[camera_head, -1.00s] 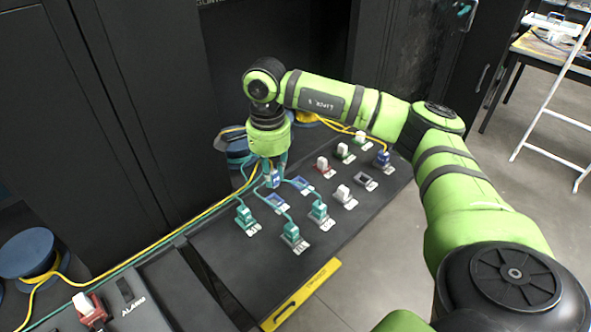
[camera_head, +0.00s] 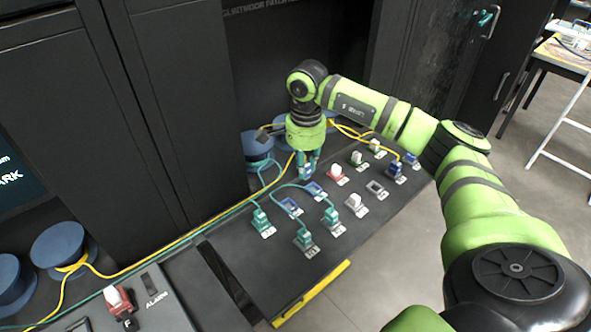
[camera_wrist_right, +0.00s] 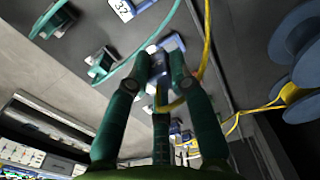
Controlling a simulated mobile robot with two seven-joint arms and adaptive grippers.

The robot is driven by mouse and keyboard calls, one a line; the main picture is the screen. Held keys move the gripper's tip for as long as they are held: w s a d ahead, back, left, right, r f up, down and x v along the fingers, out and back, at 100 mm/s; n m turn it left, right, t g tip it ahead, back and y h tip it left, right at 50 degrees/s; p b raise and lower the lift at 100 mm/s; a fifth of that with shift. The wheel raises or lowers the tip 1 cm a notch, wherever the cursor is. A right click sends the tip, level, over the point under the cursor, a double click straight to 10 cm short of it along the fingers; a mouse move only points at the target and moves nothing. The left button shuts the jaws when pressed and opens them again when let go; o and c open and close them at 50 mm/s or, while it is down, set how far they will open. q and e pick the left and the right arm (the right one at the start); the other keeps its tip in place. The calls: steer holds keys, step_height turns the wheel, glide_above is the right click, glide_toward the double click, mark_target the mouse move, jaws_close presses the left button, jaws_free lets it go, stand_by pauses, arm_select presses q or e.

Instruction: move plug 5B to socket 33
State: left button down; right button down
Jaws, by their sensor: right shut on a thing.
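My right gripper (camera_head: 306,166) is over the back of the dark panel (camera_head: 258,270), pointing down. Its fingers are shut on a blue plug, largely hidden by them in the head view. The right wrist view shows the blue and grey plug (camera_wrist_right: 158,62) between the fingertips, with a yellow cable beside it. I cannot read the plug's label or tell whether it touches a socket. A label reading 32 (camera_wrist_right: 122,9) shows in the right wrist view; I cannot pick out 33. My left gripper is not in view.
A red-based plug (camera_head: 336,175), a white plug (camera_head: 354,203) and a blue plug (camera_head: 395,169) stand to the right. Blue spools (camera_head: 257,147) are behind.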

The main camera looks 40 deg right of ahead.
steer(key=d+f+b, duration=0.1)
steer(key=f+b, duration=0.1)
steer(key=d+f+b, duration=0.1)
steer(key=d+f, duration=0.1)
steer(key=shift+w+d+f+b, duration=0.2)
steer(key=shift+f+b, duration=0.05)
steer(key=shift+b, duration=0.15)
steer(key=shift+f+b, duration=0.55)
steer(key=shift+f, duration=0.3)
steer(key=shift+f+b, duration=0.35)
steer(key=shift+f, duration=0.2)
stand_by(0.8)
steer(key=c, duration=1)
jaws_free()
steer(key=shift+c, duration=0.2)
steer(key=shift+r, duration=0.1)
